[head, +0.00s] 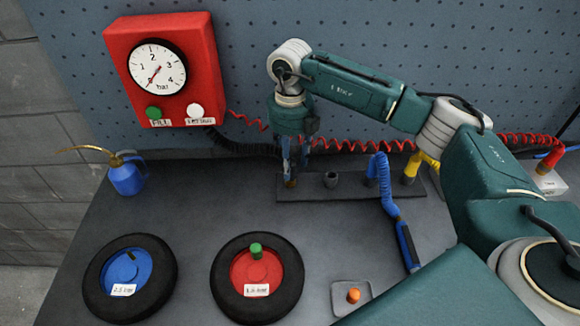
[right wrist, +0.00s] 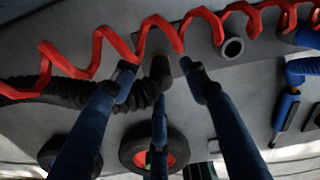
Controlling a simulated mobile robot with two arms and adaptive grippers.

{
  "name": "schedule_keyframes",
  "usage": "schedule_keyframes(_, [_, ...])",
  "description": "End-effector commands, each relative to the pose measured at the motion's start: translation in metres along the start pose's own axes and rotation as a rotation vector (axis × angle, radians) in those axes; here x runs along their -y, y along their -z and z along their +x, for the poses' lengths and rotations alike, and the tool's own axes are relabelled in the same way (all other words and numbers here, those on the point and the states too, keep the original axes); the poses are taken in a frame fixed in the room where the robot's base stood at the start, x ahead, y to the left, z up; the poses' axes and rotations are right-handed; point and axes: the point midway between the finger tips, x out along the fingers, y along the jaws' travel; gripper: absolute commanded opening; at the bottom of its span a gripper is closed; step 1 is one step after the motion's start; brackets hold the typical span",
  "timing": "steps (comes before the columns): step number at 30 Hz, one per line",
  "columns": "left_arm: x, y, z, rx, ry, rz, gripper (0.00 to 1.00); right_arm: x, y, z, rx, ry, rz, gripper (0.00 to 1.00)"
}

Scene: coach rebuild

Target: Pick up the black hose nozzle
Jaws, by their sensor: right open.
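The black hose nozzle (right wrist: 160,68) is a dark upright piece at the left end of the rack (head: 350,193), and a black coiled hose (right wrist: 55,92) runs toward it. In the head view my right gripper (head: 291,172) points down over that end of the rack and hides most of the nozzle. In the right wrist view the open blue fingers (right wrist: 160,80) stand around the nozzle, with their dark tips near it. I cannot tell whether any finger touches it. My left gripper is not in view.
An empty socket (head: 330,179), a blue hose piece (head: 382,180) and a yellow one (head: 411,168) are on the same rack. A red coiled hose (head: 350,146) runs close behind.

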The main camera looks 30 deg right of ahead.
Motion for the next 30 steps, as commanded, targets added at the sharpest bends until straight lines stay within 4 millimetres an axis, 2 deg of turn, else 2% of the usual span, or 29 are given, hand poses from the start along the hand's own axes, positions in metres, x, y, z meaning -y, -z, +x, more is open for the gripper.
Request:
schedule_keyframes(5, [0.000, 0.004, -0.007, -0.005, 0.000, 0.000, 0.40, 0.000, 0.000, 0.017, -0.001, 0.001, 0.000, 0.45])
schedule_keyframes(12, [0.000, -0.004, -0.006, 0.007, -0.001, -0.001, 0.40, 0.000, 0.000, 0.019, 0.001, 0.000, 0.000, 0.45])
schedule_keyframes(19, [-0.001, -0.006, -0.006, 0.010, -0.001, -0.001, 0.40, 0.000, 0.000, 0.019, 0.001, 0.000, 0.000, 0.00])
schedule_keyframes(30, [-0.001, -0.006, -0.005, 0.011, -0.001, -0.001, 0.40, 0.000, -0.001, 0.016, 0.002, -0.001, 0.000, 0.00])
